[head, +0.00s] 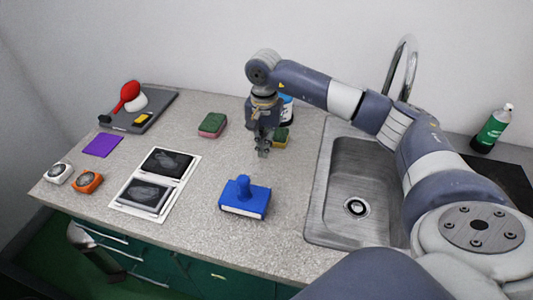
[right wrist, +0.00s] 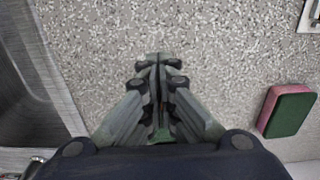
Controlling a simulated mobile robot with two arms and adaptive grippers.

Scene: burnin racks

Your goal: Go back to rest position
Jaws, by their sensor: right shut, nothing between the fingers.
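My right gripper (head: 263,150) hangs above the counter with its fingers pointing down, left of the sink. In the right wrist view, the right gripper (right wrist: 158,65) has its fingers together with nothing between them, over bare speckled counter. My left gripper is not in view.
A steel sink (head: 365,165) and green bottle (head: 491,130) are right.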

